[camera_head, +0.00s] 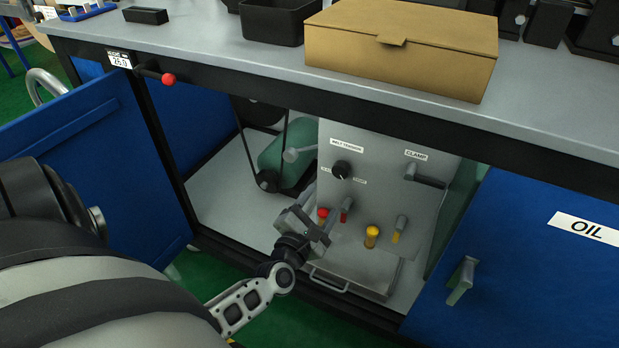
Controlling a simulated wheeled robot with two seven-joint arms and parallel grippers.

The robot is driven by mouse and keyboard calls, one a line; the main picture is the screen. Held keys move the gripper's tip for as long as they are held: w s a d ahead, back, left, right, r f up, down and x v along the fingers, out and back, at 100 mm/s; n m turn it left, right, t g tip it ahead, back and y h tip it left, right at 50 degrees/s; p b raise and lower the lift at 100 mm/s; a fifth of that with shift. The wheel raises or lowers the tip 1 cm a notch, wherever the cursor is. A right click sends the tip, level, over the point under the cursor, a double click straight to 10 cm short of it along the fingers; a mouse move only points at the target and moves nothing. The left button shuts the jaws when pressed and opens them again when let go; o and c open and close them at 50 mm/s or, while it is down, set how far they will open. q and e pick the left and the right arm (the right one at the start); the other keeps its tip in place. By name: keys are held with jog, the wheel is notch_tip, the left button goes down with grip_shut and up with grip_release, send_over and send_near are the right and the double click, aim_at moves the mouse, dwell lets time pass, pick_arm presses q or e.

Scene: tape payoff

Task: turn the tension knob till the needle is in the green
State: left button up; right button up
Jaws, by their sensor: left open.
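A black round knob (341,170) sits on the upper part of a grey panel (385,195) inside the open cabinet under the bench. A small label (347,145) is above it, its text too small to read surely. No gauge needle or green zone can be made out. My left gripper (322,203) is open in front of the panel, below and slightly left of the black knob and apart from it. Its fingers point up toward the panel and partly cover a red knob (323,213). My right gripper is not in view.
A blue door (90,165) stands open at left. A blue OIL door (530,270) is at right. The bench edge (300,88) overhangs, with a cardboard box (400,50) on top.

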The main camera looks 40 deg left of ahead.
pick_arm(q)
jog(key=v, duration=0.5)
jog(key=shift+s, duration=0.1)
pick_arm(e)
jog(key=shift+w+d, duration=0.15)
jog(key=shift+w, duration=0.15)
